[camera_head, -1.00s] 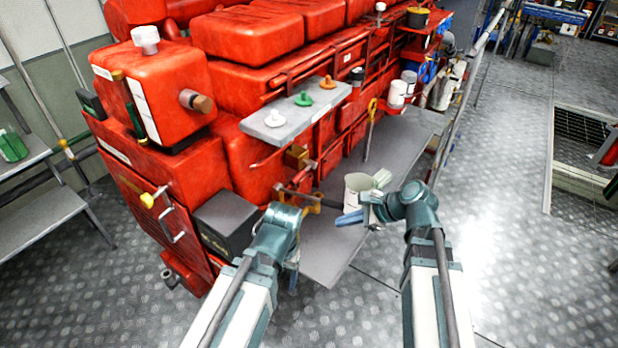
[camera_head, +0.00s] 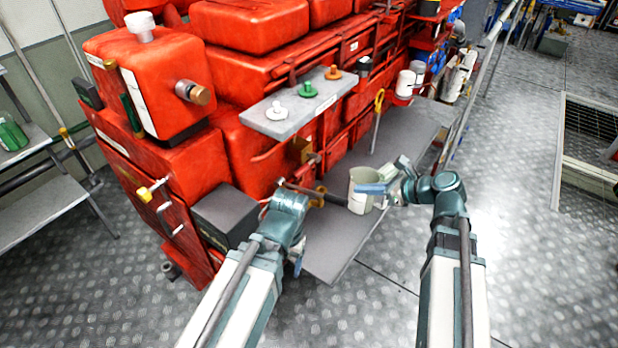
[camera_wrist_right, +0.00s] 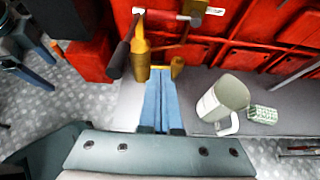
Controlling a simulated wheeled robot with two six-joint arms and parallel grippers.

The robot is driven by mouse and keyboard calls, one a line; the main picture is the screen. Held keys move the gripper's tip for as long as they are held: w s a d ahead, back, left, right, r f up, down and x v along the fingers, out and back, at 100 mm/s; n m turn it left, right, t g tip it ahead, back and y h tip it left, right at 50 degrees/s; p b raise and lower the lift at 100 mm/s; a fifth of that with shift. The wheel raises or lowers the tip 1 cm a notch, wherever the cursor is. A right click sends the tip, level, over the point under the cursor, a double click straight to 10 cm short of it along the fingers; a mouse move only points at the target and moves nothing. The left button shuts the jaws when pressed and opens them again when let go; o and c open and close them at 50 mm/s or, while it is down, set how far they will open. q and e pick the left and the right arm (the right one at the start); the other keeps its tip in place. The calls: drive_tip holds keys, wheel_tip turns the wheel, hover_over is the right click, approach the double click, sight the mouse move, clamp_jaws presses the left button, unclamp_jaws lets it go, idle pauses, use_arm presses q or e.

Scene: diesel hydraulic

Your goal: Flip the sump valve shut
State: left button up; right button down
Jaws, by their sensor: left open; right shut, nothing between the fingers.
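The sump valve (camera_head: 319,192) sits low on the red engine's side, above the grey ledge. Its brass-yellow parts and dark handle (camera_head: 333,199) show between my grippers. In the right wrist view brass fittings (camera_wrist_right: 141,62) and a dark grip (camera_wrist_right: 121,57) stand beyond and left of my fingers; exactly how they join is unclear. My right gripper (camera_head: 370,189) is shut and empty, its blue fingers pointing left in front of the mug. The shut fingers also show in the right wrist view (camera_wrist_right: 161,104). My left gripper (camera_head: 281,238) is open, left of the valve, partly hidden by its wrist.
A pale mug (camera_head: 360,203) stands on the grey ledge (camera_head: 335,250), close to my right gripper. A dark box (camera_head: 222,217) is left of my left gripper. A grey shelf (camera_head: 290,118) with coloured knobs overhangs the valve. A green-and-white block (camera_wrist_right: 262,114) lies beside the mug.

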drive_tip(key=f+b+x, duration=0.1)
drive_tip(key=b+x, duration=1)
drive_tip(key=x, duration=1)
drive_tip(key=shift+d+r+p, duration=0.1)
drive_tip(key=shift+r+p, duration=2.3)
drive_tip(key=shift+r, duration=0.2)
